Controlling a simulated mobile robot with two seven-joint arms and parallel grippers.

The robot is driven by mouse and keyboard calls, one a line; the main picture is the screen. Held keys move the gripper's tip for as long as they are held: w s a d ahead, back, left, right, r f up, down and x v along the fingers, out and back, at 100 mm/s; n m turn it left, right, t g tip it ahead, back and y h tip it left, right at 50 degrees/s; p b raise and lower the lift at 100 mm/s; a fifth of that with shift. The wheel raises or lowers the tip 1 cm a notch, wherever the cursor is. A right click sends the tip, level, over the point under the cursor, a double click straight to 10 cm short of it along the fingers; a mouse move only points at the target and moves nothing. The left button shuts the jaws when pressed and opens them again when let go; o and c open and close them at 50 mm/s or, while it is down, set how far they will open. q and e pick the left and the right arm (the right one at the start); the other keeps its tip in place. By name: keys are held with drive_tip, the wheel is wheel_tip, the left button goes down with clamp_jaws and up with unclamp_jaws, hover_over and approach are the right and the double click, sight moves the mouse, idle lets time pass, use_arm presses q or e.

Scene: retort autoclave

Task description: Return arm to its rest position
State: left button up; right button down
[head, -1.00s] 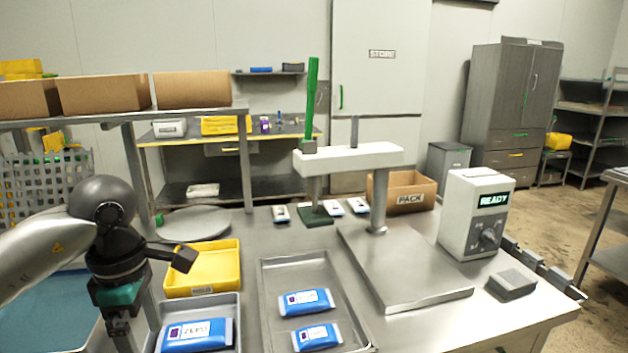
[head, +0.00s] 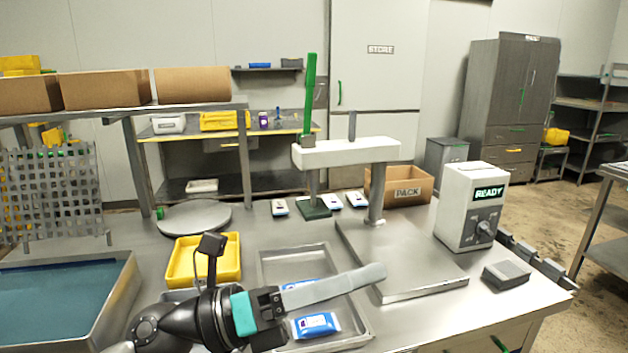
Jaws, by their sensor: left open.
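My left gripper (head: 281,301) reaches in from the bottom left and points right, above the long grey tray (head: 263,262). It is open. A long pale grey piece (head: 340,286) with a rounded end extends right from its jaws over the tray. I cannot tell whether it is part of the gripper or something else. One blue pouch (head: 316,325) lies in the tray just below the gripper; another (head: 299,284) is mostly hidden behind the pale piece. The small tray (head: 176,296) at the left is largely hidden by my arm. My right gripper is out of view.
A yellow bin (head: 233,264) stands just behind my arm. A sealer-like machine (head: 345,152) with a green lever and a box reading READY (head: 460,210) stand to the right. A water-filled basin (head: 120,285) is at the left. The metal plate (head: 400,262) is clear.

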use_arm(q)
drive_tip(key=w+a+f+n+t+y, duration=0.1)
drive_tip(key=w+a+n+t+y, duration=0.3)
drive_tip(key=a+n+t+y, duration=0.55)
drive_tip(key=w+a+n+t+y, duration=0.2)
drive_tip(key=w+n+t, duration=0.35)
drive_tip(key=n, duration=0.95)
drive_tip(key=s+a+f+n+g+y, duration=0.2)
drive_tip(key=a+f+n+y, duration=0.2)
drive_tip(key=f+n, duration=0.3)
drive_tip(key=s+a+f+n+g+y, duration=0.25)
drive_tip(key=a+f+n+y, duration=0.2)
drive_tip(key=f, duration=0.55)
drive_tip(key=s+f+n+g, duration=0.3)
drive_tip(key=s+f+g, duration=0.3)
drive_tip(key=s, duration=0.4)
drive_tip(key=s+f+n+g, duration=0.2)
drive_tip(key=s+f+g, duration=0.3)
drive_tip(key=s+f, duration=0.45)
wheel_tip(320, 180, down, 21)
drive_tip(key=s+g, duration=0.1)
drive_tip(key=s, duration=0.1)
drive_tip(key=s+a+f+g, duration=0.1)
drive_tip(key=s+a+f, duration=0.1)
drive_tip(key=s+f, duration=1.2)
drive_tip(key=shift+s+a, duration=0.3)
drive_tip(key=shift+s, duration=0.35)
